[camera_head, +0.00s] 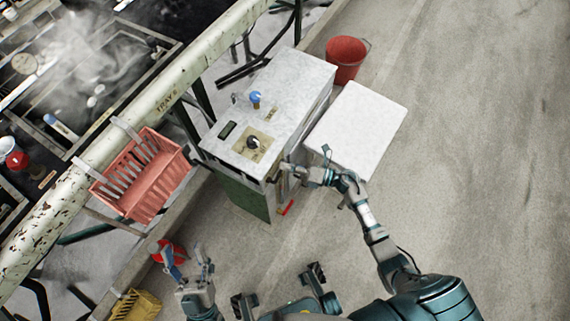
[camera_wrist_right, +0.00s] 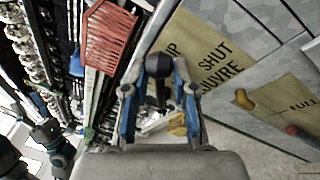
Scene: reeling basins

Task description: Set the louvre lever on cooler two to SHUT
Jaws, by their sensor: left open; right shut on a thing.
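The cooler is a pale box (camera_head: 285,85) with a green lower side, standing in the middle of the head view. I cannot read a number on it. In the right wrist view a lever with a black ball end (camera_wrist_right: 158,66) stands before a tan plate (camera_wrist_right: 205,50) lettered SHUT and part of LOUVRE. The SHUT word lies to the right of the ball. My right gripper (camera_wrist_right: 160,92) is shut on this lever, a blue-sided finger on each side. In the head view it is at the cooler's near edge (camera_head: 284,171), where the lever is hidden. My left gripper (camera_head: 190,264) is open and empty.
On the cooler's top are a black knob (camera_head: 253,142) and a blue knob (camera_head: 256,97). A yellow knob (camera_wrist_right: 243,99) sits near a FULL label. A white slab-topped box (camera_head: 357,120) and red bucket (camera_head: 346,60) stand right. A red basket (camera_head: 140,185) hangs left.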

